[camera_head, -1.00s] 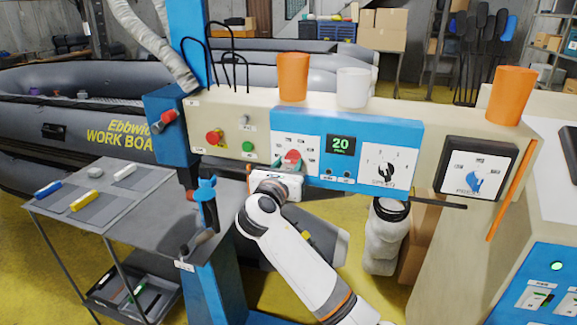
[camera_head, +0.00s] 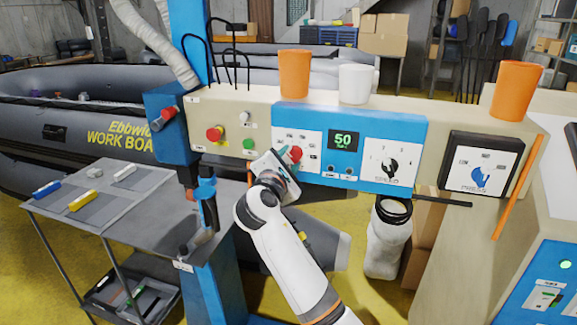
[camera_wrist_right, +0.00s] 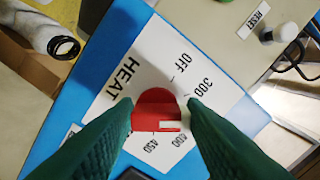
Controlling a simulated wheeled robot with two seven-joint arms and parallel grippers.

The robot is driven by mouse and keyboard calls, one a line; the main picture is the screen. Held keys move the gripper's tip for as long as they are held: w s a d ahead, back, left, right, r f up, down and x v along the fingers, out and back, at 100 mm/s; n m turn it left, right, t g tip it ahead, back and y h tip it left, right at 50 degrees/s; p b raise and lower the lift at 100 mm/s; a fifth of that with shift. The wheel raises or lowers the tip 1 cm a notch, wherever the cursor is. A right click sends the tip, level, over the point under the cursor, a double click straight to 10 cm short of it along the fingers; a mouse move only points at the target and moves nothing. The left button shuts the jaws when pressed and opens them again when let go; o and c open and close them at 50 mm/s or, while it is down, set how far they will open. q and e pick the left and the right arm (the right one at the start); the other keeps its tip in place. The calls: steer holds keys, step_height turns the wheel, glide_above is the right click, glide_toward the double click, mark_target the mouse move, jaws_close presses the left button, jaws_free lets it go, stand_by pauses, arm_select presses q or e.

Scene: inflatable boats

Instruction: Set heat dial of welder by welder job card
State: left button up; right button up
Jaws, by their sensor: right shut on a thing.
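The welder's control panel (camera_head: 348,120) is blue and white. Its red heat dial (camera_head: 296,154) is at the panel's left, partly covered by my right gripper (camera_head: 287,167). In the right wrist view the red dial (camera_wrist_right: 155,106) sits between the green fingertips of my right gripper (camera_wrist_right: 160,106), which is shut on it. The labels OFF, 300 and HEAT show around it. The dial's white mark points to the lower right, near a label that looks like 400; its exact setting is unclear. No readable welder job card is in view. My left gripper is not in view.
A green display (camera_head: 343,141) reads 50. The speed dial (camera_head: 390,166) and blue press dial (camera_head: 481,178) are to the right. A red stop button (camera_head: 215,133) and a green button (camera_head: 249,144) are to the left. Orange and white cups stand on top.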

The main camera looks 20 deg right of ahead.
steer(key=m+b, duration=0.3)
steer(key=m, duration=0.2)
steer(key=shift+m, duration=0.3)
steer(key=m+b, duration=0.3)
steer(key=m, duration=0.2)
steer(key=shift+r+m, duration=0.1)
steer(key=shift+m, duration=0.2)
steer(key=shift+b, duration=0.3)
steer(key=o, duration=1)
steer(key=shift+d+r, duration=0.1)
